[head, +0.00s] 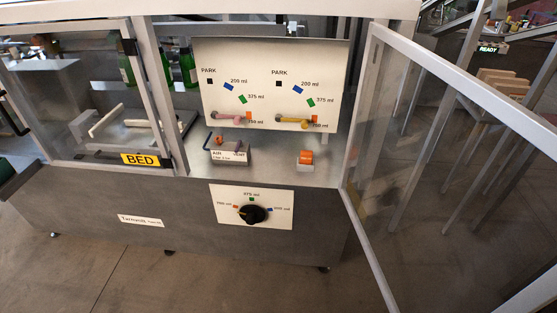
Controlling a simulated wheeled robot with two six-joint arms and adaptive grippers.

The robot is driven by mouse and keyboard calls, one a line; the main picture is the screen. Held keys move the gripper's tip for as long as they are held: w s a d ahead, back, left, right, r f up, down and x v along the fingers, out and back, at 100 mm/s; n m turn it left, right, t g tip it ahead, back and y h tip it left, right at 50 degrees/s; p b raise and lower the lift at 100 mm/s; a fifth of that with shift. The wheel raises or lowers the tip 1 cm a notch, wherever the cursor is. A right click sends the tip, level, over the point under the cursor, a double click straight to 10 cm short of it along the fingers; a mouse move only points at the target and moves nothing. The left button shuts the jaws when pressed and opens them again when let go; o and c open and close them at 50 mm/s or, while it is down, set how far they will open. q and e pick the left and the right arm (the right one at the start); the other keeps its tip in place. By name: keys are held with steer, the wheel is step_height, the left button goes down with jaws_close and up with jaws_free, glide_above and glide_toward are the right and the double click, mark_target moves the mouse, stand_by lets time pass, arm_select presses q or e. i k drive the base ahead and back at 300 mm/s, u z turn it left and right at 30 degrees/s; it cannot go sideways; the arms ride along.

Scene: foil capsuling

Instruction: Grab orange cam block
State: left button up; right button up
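An orange block (306,156), which looks like the cam block, sits on a small pale base on the machine's steel shelf, below the right-hand dial panel. A smaller orange piece (219,140) lies further left, by a labelled holder reading AIR and VENT (230,157). I cannot tell whether it is the same kind of part. Neither of my grippers shows in the head view.
A white panel (270,60) with two levers stands behind the shelf. A clear framed door (440,130) swings open at the right. A closed window marked BED (141,159) is at the left. A black knob (253,214) sits on the front. The shelf between the holder and orange block is clear.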

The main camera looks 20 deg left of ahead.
mark_target(305, 158)
steer(key=u, duration=1.45)
steer(key=i, duration=0.45)
steer(key=z, duration=2.2)
steer(key=i, duration=0.5)
steer(key=z, duration=0.1)
